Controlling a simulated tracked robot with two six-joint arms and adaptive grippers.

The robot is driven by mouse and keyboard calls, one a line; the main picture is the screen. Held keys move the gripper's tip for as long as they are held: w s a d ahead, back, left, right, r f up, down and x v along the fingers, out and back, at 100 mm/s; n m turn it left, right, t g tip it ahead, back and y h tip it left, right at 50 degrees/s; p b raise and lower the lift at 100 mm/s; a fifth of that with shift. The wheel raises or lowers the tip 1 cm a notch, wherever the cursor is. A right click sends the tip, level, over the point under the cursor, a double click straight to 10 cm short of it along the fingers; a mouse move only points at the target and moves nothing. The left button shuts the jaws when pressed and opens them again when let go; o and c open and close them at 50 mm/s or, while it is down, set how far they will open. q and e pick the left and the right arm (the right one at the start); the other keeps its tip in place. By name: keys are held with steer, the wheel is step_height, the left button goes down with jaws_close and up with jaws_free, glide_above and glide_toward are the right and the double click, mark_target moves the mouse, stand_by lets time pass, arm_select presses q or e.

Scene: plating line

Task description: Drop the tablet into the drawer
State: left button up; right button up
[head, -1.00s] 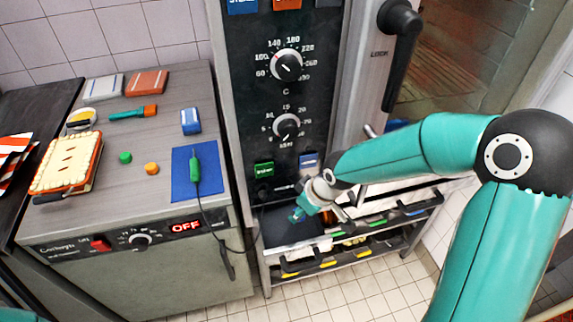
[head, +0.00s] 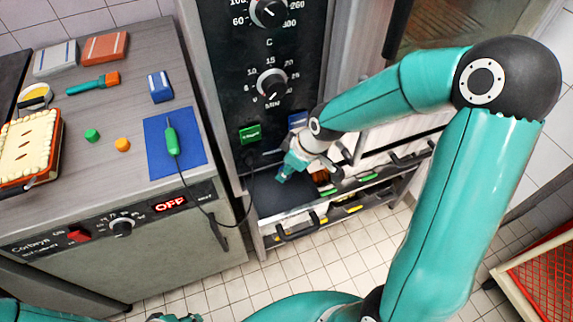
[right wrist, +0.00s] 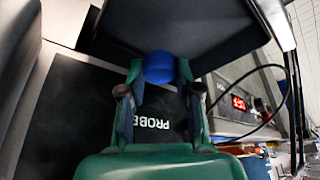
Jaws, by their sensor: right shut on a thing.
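My right gripper (head: 283,175) is low in front of the oven's control panel, over a dark flat surface (head: 290,203) that juts out below the panel. It may be the drawer, but I cannot tell. In the right wrist view my right gripper (right wrist: 156,88) is shut on a blue rounded tablet (right wrist: 158,67), held between its fingertips. The tablet is hidden in the head view. A dark slab (right wrist: 190,28) is close above it, and a dark face lettered PROBE (right wrist: 85,115) is behind the fingers. My left gripper (head: 175,318) barely shows at the bottom edge; its fingers are cut off.
A grey counter unit (head: 130,190) at left carries a blue mat (head: 190,148) with a green corded probe (head: 171,138), a blue box (head: 160,87) and small green and orange pieces. A rack with handled trays (head: 350,207) is below the oven. A red crate (head: 545,285) is at right.

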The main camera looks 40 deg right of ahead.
steer(key=shift+f, duration=0.4)
arm_select(q)
steer(key=shift+f, duration=0.3)
arm_select(e)
steer(key=o, duration=1.1)
steer(key=shift+c, duration=0.2)
steer(key=shift+r, duration=0.1)
steer(key=v, duration=1.1)
steer(key=shift+s+r, duration=0.2)
steer(key=shift+r, duration=0.15)
steer(key=shift+d, duration=0.1)
